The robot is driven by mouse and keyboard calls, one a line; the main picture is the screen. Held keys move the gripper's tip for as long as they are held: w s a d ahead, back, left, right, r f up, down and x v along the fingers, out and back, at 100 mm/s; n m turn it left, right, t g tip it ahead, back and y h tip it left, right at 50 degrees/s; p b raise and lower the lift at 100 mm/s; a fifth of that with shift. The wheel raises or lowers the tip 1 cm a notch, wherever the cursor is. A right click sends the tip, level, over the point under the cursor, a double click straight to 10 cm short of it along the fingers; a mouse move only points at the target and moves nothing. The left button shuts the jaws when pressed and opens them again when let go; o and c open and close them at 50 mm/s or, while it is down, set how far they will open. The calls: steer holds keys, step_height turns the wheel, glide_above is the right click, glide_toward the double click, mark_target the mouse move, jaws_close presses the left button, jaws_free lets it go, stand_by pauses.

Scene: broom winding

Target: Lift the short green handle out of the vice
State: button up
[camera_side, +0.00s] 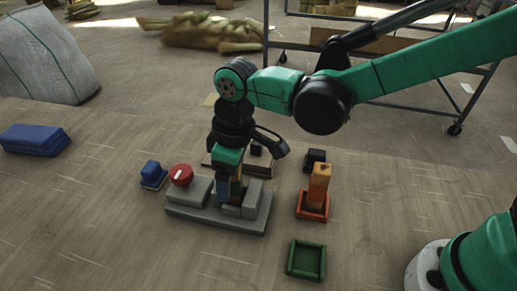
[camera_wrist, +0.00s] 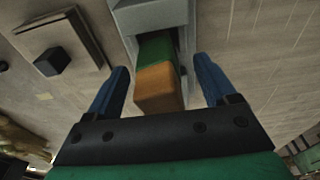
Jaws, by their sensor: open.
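The short green handle (camera_wrist: 156,50) sits between the grey vice jaws (camera_wrist: 150,16) in the wrist view, with an orange block-like end (camera_wrist: 156,86) towards the camera. My gripper (camera_wrist: 162,80) is open. Its blue fingers stand on either side of the handle's orange end, with a visible gap on each side. In the side view my gripper (camera_side: 223,190) points down at the vice and largely hides the handle.
An orange block (camera_side: 319,182) stands in a red tray (camera_side: 312,214) right of the vice. An empty green tray (camera_side: 306,260) lies in front. A black block (camera_side: 315,157) and a blue block (camera_side: 151,171) stand nearby. A blue pad (camera_side: 34,138) lies far left. The front-left floor is clear.

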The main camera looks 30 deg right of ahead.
steer(key=shift+f, duration=0.2)
jaws_close()
steer(key=shift+r, duration=0.1)
step_height(320, 180, up, 20)
stand_by(0.7)
